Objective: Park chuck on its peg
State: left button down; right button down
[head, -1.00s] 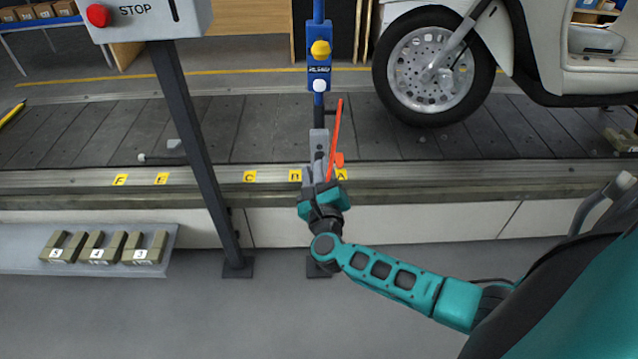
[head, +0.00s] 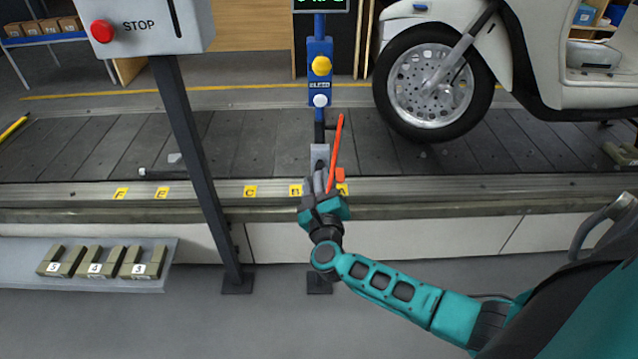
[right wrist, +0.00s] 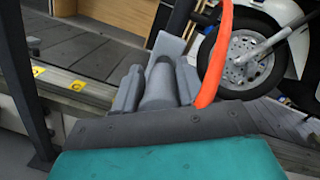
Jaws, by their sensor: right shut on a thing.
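My right gripper (head: 322,185) is shut on a grey cylindrical piece, which looks like the chuck (right wrist: 159,85); it lies between the grey fingers in the right wrist view. An orange-red hose (head: 335,150) rises beside the fingers and also shows in the right wrist view (right wrist: 217,55). Just beyond the fingertips a grey bracket (head: 320,153) sits low on the blue post (head: 320,75). I cannot make out the peg, or whether the chuck touches the bracket. My left gripper is not in view.
A grey slanted post (head: 195,165) with a STOP box (head: 145,27) stands to the left. A scooter wheel (head: 433,82) stands on the slat conveyor (head: 240,135) to the right. Wedge blocks lie on a grey shelf (head: 140,283) at lower left.

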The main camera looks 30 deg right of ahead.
jog(key=shift+w+d+b, duration=0.3)
jog(key=shift+w+d, duration=0.05)
jog(key=shift+w, duration=0.3)
jog(key=c, duration=0.8)
grip_release()
jog(key=shift+o, duration=1.2)
jog(key=r+p+v, duration=0.1)
jog(key=v, duration=1.2)
jog(key=shift+f+p, duration=0.35)
jog(key=shift+f, duration=0.05)
